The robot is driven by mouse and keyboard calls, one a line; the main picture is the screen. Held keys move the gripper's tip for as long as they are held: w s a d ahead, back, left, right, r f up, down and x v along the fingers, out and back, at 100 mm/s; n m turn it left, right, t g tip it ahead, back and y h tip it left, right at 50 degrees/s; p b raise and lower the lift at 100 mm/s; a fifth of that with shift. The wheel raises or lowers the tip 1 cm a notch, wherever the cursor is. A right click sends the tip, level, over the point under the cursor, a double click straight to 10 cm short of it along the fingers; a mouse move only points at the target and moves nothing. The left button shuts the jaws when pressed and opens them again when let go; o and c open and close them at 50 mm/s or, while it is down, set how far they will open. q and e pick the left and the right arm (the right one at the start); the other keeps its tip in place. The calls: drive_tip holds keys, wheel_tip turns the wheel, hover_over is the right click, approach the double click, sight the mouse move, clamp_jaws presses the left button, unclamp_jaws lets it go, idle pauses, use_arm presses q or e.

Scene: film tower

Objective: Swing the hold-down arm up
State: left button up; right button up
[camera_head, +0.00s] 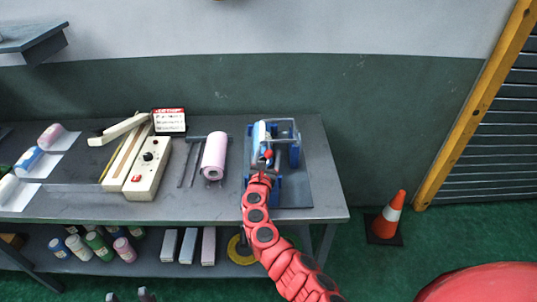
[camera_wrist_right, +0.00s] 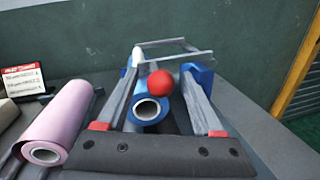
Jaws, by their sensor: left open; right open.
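The dispenser stand (camera_head: 293,152) has blue side supports and sits at the right end of the bench. A blue-wrapped roll (camera_head: 259,133) lies in it; its open core end faces the right wrist view (camera_wrist_right: 150,108). A light grey bar frame (camera_wrist_right: 180,52), which looks like the hold-down arm, spans the stand's top. My left gripper (camera_head: 127,295) is open and empty at the bottom edge.
The lower shelf holds several rolls and boxes. An orange cone (camera_head: 387,218) stands on the floor at right.

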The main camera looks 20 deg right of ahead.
clamp_jaws()
idle(0.4)
idle(1.1)
